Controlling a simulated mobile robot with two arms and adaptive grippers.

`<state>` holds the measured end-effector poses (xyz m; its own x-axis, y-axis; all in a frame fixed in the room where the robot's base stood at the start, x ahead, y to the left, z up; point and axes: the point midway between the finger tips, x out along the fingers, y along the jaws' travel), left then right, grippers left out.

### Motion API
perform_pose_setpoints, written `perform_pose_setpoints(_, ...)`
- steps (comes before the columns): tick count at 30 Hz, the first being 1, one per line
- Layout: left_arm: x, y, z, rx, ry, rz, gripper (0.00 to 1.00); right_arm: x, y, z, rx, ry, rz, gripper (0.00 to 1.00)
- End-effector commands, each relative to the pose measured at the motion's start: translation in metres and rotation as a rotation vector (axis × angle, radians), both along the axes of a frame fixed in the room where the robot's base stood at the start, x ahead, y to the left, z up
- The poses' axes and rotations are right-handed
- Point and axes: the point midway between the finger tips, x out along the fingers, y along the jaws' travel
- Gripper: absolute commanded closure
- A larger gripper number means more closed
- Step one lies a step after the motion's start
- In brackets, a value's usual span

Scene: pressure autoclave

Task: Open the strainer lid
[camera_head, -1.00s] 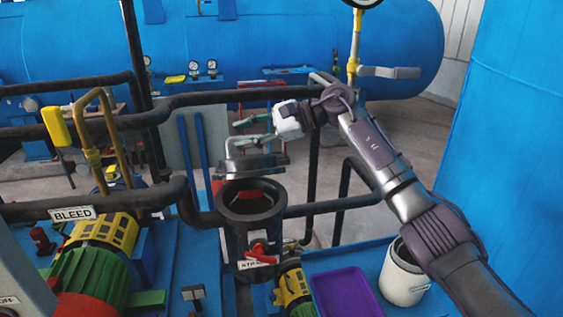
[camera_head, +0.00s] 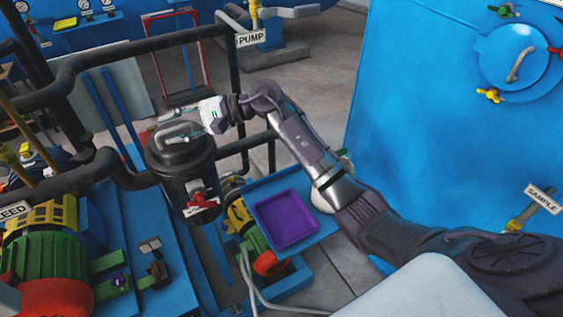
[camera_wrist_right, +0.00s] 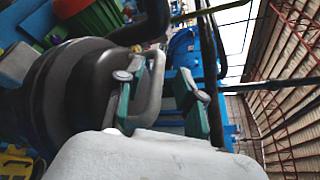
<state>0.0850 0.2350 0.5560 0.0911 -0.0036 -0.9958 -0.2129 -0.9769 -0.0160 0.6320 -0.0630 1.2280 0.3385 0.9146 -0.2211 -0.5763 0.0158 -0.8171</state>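The strainer (camera_head: 182,178) is a dark upright cylinder left of centre in the head view. Its dark round lid (camera_head: 163,153) lies flat on top, covering the mouth. A grey loop handle stands on the lid; it shows clearly in the wrist view (camera_wrist_right: 154,90). My right gripper (camera_head: 181,126) reaches in from the right at the handle. In the wrist view its two green fingers (camera_wrist_right: 158,98) are spread, one on each side of the handle bar, with a gap to the far finger. My left gripper is not in view.
A purple tray (camera_head: 263,222) lies on the blue base right of the strainer. Dark pipes (camera_head: 120,53) run behind and left of it. A green and yellow pump motor (camera_head: 48,255) stands at the lower left. A large blue tank (camera_head: 430,110) stands at the right.

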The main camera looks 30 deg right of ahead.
Motion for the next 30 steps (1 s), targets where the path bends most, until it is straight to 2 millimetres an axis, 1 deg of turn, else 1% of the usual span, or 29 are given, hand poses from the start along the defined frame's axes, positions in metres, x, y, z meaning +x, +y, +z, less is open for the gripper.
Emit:
perform_pose_setpoints(1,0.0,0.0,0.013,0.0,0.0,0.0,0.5,-0.002,0.001,0.004,0.004,-0.012,0.0,0.63)
perform_pose_setpoints(2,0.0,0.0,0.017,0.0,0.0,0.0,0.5,-0.003,0.001,0.002,0.004,-0.022,0.0,0.63)
perform_pose_setpoints(3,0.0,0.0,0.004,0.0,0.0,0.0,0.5,-0.004,-0.007,-0.005,-0.001,-0.031,-0.002,0.63)
perform_pose_setpoints(4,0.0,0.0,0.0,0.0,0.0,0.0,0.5,-0.005,-0.011,-0.005,-0.004,-0.032,-0.003,0.63)
perform_pose_setpoints(8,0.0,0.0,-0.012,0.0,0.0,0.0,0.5,-0.011,-0.029,-0.003,-0.004,-0.031,-0.003,0.63)
perform_pose_setpoints(14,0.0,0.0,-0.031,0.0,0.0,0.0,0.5,-0.023,-0.06,0.005,-0.004,-0.03,-0.002,0.63)
perform_pose_setpoints(25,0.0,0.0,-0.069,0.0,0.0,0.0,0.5,-0.049,-0.128,0.021,-0.005,-0.028,-0.003,0.63)
perform_pose_setpoints(26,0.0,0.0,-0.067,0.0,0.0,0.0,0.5,-0.051,-0.124,0.023,0.031,-0.011,-0.004,0.63)
perform_pose_setpoints(27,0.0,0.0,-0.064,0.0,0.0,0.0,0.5,-0.052,-0.114,0.027,0.107,0.018,-0.018,0.63)
perform_pose_setpoints(30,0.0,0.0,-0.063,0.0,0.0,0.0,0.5,-0.054,-0.102,0.036,0.276,0.091,-0.054,0.63)
